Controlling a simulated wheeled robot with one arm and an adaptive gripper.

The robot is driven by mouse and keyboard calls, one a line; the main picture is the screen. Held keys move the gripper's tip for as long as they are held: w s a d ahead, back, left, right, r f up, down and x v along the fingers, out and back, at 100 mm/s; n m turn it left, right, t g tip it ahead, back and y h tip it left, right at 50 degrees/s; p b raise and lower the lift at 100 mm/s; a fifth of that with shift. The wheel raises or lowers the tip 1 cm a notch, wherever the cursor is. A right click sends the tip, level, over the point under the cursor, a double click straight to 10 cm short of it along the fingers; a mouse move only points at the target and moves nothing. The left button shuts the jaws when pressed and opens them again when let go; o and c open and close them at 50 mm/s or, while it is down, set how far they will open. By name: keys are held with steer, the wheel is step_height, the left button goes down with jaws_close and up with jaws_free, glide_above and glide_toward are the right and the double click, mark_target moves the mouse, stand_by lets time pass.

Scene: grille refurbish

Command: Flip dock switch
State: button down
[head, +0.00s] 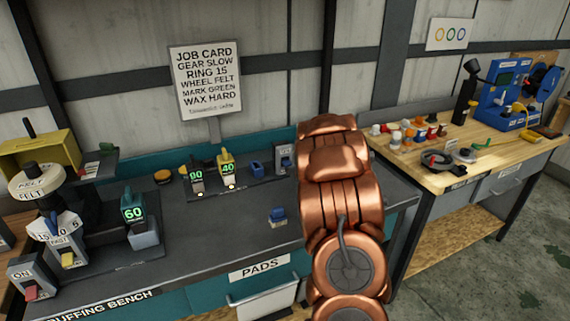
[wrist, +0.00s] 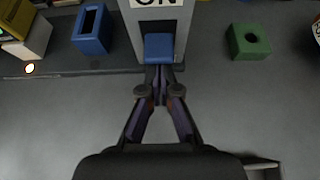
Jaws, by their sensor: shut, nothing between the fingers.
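The dock switch is a blue rocker (wrist: 160,46) on a grey box (wrist: 185,40) with an ON label above it, in the upper middle of the wrist view. In the head view the box (head: 283,158) stands at the back of the bench, partly hidden by my arm. My gripper (wrist: 160,75) is shut and empty. Its fingertips are right at the lower edge of the blue rocker in the picture; I cannot tell whether they touch it. The head view hides my gripper behind the arm.
A blue open holder (wrist: 91,29) stands left of the switch box and a green block with a hole (wrist: 248,42) to its right. Units reading 90 (head: 196,176) and 40 (head: 228,169) stand further left. A small blue piece (head: 278,217) lies on the bench (head: 205,240).

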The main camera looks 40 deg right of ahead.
steer(key=shift+r, duration=0.35)
steer(key=shift+f+b, duration=0.45)
steer(key=shift+b, duration=0.25)
steer(key=shift+r, duration=0.1)
stand_by(0.5)
steer(key=v, duration=0.8)
steer(key=shift+s+a+b, duration=0.15)
steer(key=shift+s+b, duration=0.25)
steer(key=shift+b, duration=0.05)
stand_by(0.4)
steer(key=shift+r, duration=0.2)
